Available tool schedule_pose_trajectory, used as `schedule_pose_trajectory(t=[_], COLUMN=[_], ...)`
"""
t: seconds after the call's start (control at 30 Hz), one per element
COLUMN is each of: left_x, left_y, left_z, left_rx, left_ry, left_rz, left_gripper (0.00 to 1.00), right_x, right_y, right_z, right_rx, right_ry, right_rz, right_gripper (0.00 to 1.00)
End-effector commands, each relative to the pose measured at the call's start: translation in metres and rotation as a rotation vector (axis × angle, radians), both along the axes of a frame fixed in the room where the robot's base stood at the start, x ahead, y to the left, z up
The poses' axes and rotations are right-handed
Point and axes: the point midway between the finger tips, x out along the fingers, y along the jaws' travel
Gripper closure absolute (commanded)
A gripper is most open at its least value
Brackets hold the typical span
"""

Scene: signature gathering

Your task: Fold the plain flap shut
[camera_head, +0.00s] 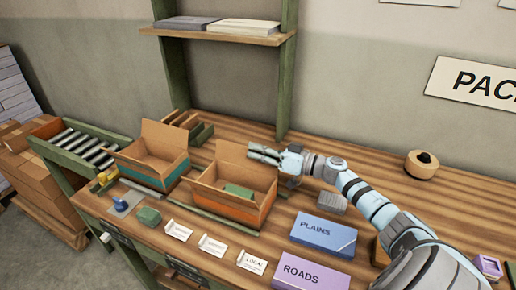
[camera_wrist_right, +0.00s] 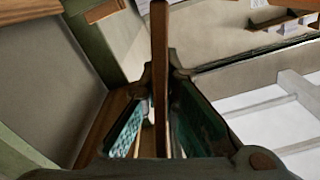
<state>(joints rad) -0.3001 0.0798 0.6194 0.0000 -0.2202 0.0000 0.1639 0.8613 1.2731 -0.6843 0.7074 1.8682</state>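Two open cardboard boxes stand on the wooden table in the head view. The left box (camera_head: 139,171) has a teal band and raised flaps. I cannot tell which flap is the plain one. My right gripper (camera_head: 256,152) is at the right box's raised back flap (camera_head: 231,158), its fingers apart. In the right wrist view a thin brown edge (camera_wrist_right: 160,60) runs between the spread fingers; a firm grip on it does not show. My left gripper is not in view.
Blue PLAINS (camera_head: 323,234) and purple ROADS (camera_head: 311,275) blocks lie right of the boxes. Several white cards (camera_head: 212,245) lie in front. A grey block (camera_head: 332,203) lies under my right arm. A green shelf post (camera_head: 287,75) stands behind. The back right tabletop is mostly clear.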

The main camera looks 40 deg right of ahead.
Motion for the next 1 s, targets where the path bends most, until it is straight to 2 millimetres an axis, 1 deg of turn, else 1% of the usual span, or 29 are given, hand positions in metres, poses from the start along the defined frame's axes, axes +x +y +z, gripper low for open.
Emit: schedule_pose_trajectory(t=[0.03, 0.1, 0.4, 0.7, 1.0], left_x=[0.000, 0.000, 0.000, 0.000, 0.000], left_y=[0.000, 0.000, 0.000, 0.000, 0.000], left_z=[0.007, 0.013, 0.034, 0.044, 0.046], left_rx=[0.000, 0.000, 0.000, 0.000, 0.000], left_ry=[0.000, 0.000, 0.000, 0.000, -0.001], left_rz=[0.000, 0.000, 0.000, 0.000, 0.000], left_gripper=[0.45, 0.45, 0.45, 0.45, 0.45], right_x=[-0.001, -0.002, -0.009, -0.013, -0.015], right_y=[0.001, 0.004, 0.015, 0.025, 0.028], right_z=[0.003, 0.005, 0.006, 0.005, 0.003], right_rx=[-0.021, -0.060, -0.261, -0.415, -0.472], right_ry=[-0.010, -0.029, -0.133, -0.215, -0.246], right_rz=[-0.001, 0.000, -0.001, -0.001, 0.000], right_gripper=[1.00, 1.00, 1.00, 1.00, 1.00])
